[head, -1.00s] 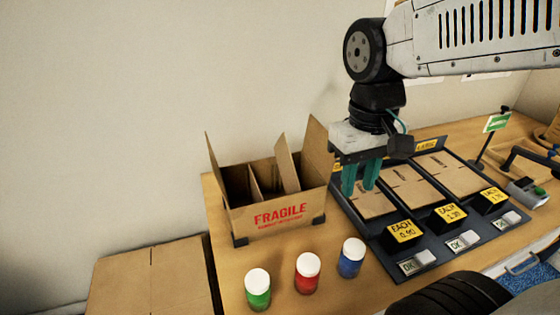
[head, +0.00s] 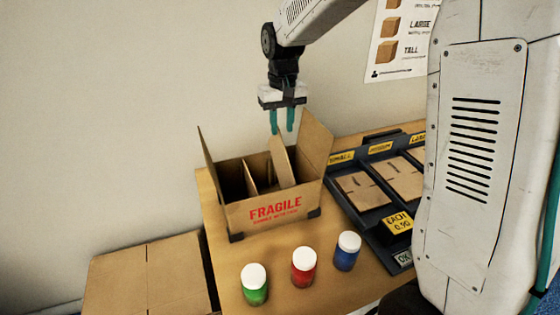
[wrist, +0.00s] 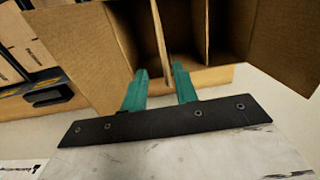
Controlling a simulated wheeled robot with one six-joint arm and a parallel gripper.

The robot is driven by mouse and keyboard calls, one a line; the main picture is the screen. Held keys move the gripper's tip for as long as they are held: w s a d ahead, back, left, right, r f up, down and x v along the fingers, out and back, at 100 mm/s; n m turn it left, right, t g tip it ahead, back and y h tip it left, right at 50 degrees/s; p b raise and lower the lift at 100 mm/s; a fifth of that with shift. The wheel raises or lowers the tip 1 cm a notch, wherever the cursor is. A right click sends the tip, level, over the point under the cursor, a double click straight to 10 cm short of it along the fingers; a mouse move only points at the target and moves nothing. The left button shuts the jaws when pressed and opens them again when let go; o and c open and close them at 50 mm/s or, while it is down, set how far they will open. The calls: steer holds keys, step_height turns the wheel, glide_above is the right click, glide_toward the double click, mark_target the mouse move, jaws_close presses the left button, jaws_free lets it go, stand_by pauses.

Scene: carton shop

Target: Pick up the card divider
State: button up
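The card divider (head: 282,161) is a tan cardboard sheet standing tilted in the open FRAGILE carton (head: 272,211), its top above the rim. My gripper (head: 282,131) is above the carton, fingers pointing down, with the divider's top just below the fingertips. In the wrist view my gripper (wrist: 160,85) has its two teal fingers apart, and the divider (wrist: 160,40) shows edge-on, lined up with the gap between them. I cannot tell whether its top edge is between the fingertips. The divider's lower part is hidden inside the carton.
Green (head: 254,284), red (head: 303,267) and blue (head: 347,251) jars with white lids stand in front of the carton. A dark rack (head: 372,222) of flat cartons is to the right. The carton's raised flaps (head: 316,145) stand close beside my gripper.

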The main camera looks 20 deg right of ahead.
mark_target(281, 143)
steer(key=f, duration=0.5)
steer(key=shift+s+a+f, duration=0.25)
steer(key=shift+a+f, duration=0.05)
steer(key=shift+f, duration=0.05)
jaws_close()
